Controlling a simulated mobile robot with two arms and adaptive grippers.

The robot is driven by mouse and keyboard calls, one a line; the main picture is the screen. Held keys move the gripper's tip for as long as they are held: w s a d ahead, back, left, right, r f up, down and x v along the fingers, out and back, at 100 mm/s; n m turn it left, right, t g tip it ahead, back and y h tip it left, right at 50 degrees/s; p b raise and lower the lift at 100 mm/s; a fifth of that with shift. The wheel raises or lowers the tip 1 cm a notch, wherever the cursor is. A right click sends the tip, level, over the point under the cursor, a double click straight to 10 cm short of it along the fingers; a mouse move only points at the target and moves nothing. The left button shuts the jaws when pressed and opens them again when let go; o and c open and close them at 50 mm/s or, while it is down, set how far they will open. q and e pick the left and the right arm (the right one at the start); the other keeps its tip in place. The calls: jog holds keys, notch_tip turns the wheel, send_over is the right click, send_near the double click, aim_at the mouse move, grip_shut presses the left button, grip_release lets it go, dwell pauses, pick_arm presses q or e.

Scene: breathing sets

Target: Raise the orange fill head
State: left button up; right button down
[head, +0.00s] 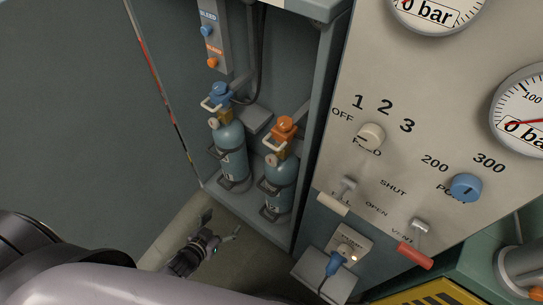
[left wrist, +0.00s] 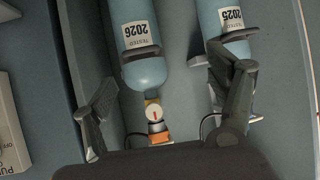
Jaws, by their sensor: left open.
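The orange fill head (head: 284,128) sits on top of the right-hand blue cylinder (head: 281,178) in the cabinet, with a light handle beside it. In the left wrist view, part of the orange fill head (left wrist: 159,137) shows below a small round gauge (left wrist: 154,113), at the neck of the cylinder marked 2026 (left wrist: 144,65). My palm partly hides it there. My left gripper (head: 220,227) is open and empty, low in front of the cylinders and apart from the fill head. Its two fingers (left wrist: 157,85) stand wide apart in the left wrist view. My right gripper is not in view.
A second cylinder (head: 231,150) with a blue head (head: 220,93) stands to the left. The cabinet side wall (head: 318,110) and the gauge panel (head: 430,130) with knobs and levers stand to the right. A blue plug (head: 334,264) sits in a socket below. Open floor lies left.

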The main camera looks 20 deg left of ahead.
pick_arm(q)
jog(key=w+d+r+m+t+h+b, duration=0.1)
jog(key=w+r+t+b, duration=0.15)
jog(key=r, duration=0.25)
jog(key=w+d+r+t+h+b, duration=0.1)
jog(key=w+r+h, duration=0.15)
jog(key=r, duration=0.25)
jog(key=m+t+h, duration=0.1)
jog(key=t, duration=0.1)
send_near(271, 146)
jog(key=x, duration=1)
jog(key=shift+w+a+f, duration=0.1)
jog(key=shift+w+f, duration=0.1)
jog(key=shift+f, duration=0.05)
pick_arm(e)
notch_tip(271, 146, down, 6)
pick_arm(q)
jog(key=shift+c, duration=0.5)
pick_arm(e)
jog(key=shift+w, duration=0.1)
